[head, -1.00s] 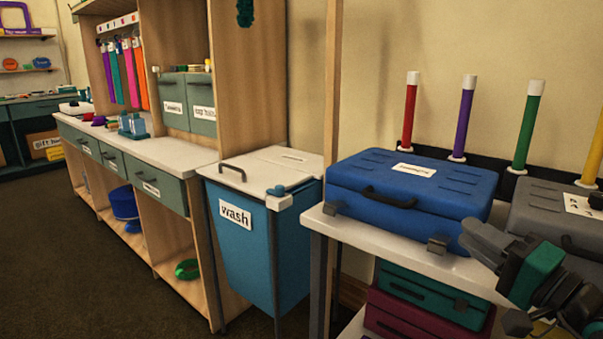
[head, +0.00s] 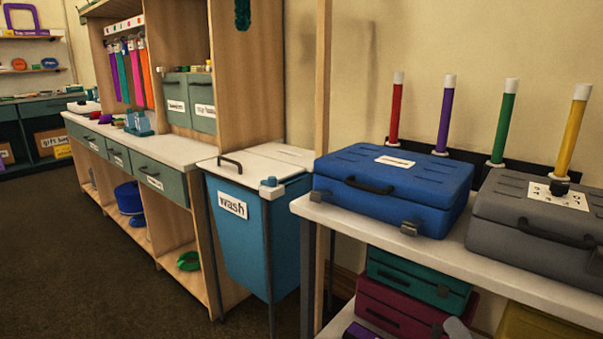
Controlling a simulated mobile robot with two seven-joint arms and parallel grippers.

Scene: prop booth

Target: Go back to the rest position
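Only a small grey piece of my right gripper (head: 456,329) shows, at the bottom edge of the head view, in front of the maroon case under the table. Its fingers are mostly cut off, so I cannot tell whether it is open or shut. My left gripper is not in view. The task names no object.
A blue case (head: 392,190) and a grey case (head: 540,222) lie on the white table (head: 345,222). Green (head: 419,279) and maroon (head: 395,306) cases sit below. A blue "wash" bin (head: 243,240) stands left of it. Dark floor (head: 90,260) is clear at left.

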